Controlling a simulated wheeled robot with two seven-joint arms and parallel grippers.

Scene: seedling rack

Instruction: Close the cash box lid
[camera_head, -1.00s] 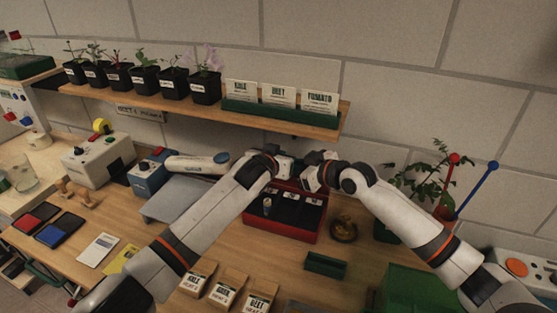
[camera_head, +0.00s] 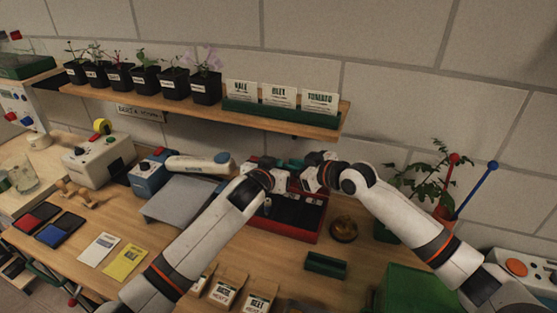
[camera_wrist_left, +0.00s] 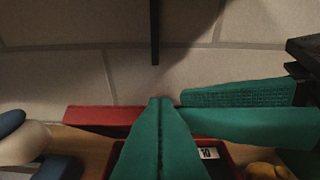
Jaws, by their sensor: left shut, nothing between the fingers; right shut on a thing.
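The red cash box (camera_head: 283,231) stands open on the bench, its dark tray (camera_head: 302,213) showing. Its red lid (camera_head: 258,162) stands raised at the back, mostly hidden behind my grippers. The lid's edge also shows in the left wrist view (camera_wrist_left: 100,115). My left gripper (camera_wrist_left: 161,102) is shut and empty, pointing at the wall above the box. My right gripper (camera_head: 291,163) is at the raised lid, its teal fingers closed; what lies between them is hidden. Its fingers cross to the right of mine in the left wrist view (camera_wrist_left: 190,108).
A brass bell (camera_head: 343,229) stands right of the box, and a green tray (camera_head: 325,264) in front of it. A grey-topped scale (camera_head: 180,198) with a white handheld device (camera_head: 195,165) is at left. The shelf (camera_head: 200,108) with pots runs above.

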